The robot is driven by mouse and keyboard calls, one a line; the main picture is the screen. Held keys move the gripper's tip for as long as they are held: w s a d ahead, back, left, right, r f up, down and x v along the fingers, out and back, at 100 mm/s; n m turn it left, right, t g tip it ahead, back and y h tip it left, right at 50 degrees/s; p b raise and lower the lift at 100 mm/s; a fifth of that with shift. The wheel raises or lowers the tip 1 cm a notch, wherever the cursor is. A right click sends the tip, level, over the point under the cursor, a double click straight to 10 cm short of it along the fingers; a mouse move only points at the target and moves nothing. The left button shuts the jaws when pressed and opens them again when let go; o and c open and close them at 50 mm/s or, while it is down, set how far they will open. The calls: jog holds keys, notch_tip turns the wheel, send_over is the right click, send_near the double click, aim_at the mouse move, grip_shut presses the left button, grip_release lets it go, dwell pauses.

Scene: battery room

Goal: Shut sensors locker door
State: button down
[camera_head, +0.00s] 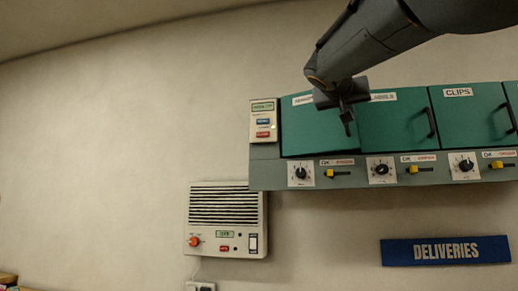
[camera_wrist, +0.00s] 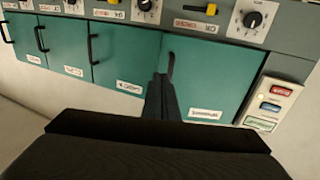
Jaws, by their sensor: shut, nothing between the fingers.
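The sensors locker door (camera_head: 310,132) is the leftmost teal door of a wall-mounted row. My gripper covers part of its label and its right side in the head view. In the wrist view, which is upside down, the door (camera_wrist: 210,80) is the rightmost one, with a dark handle (camera_wrist: 171,65) near its left edge. The door looks nearly flush, perhaps slightly ajar; I cannot tell for sure. My gripper (camera_head: 347,122) is shut and empty in front of the door's handle side. Its fingers (camera_wrist: 160,95) are close to the handle; contact is unclear.
Other teal doors, including the clips door (camera_head: 463,118), continue to the right. A grey panel (camera_head: 342,178) with knobs and yellow switches runs below. A button box (camera_head: 263,120) adjoins the sensors door's left side. A vented unit (camera_head: 226,222) and a deliveries sign (camera_head: 445,251) hang lower.

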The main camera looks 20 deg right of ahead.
aim_at(356, 130)
jog(key=p+x, duration=0.6)
jog(key=x, duration=0.6)
jog(key=shift+w+d+p, duration=0.25)
jog(key=shift+w+p, duration=0.05)
jog(key=shift+p, duration=0.1)
jog(key=shift+f, duration=0.1)
